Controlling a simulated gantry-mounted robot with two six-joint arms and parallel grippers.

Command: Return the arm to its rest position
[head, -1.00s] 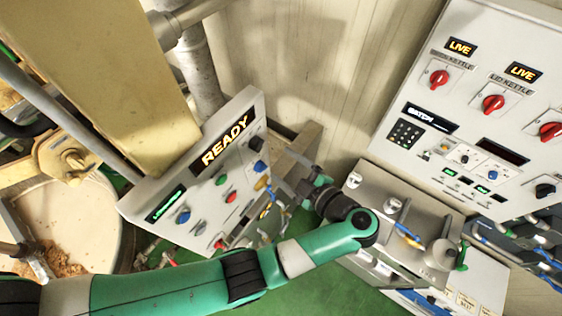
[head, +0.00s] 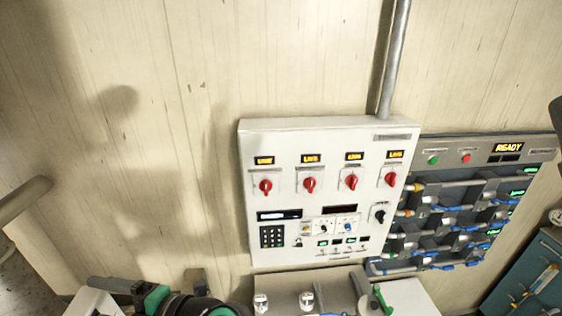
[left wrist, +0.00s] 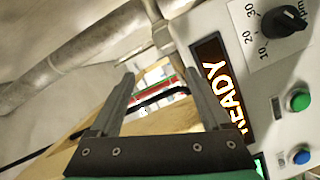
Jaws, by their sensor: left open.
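My left gripper (left wrist: 155,80) shows in the left wrist view with its two grey fingers spread wide and nothing between them. It is close beside a white control panel (left wrist: 268,125) with a lit READY display, without visible contact. In the head view, part of my left arm, green and black, shows at the bottom left; its fingers are hard to make out there. My right gripper is in neither view.
A white wall panel (head: 290,220) with several red knobs and LIVE displays fills the middle. A grey rack (head: 520,155) of blue-handled parts stands to its right. A teal cabinet (head: 520,270) is at the lower right. A pipe (left wrist: 50,75) passes beyond my left gripper.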

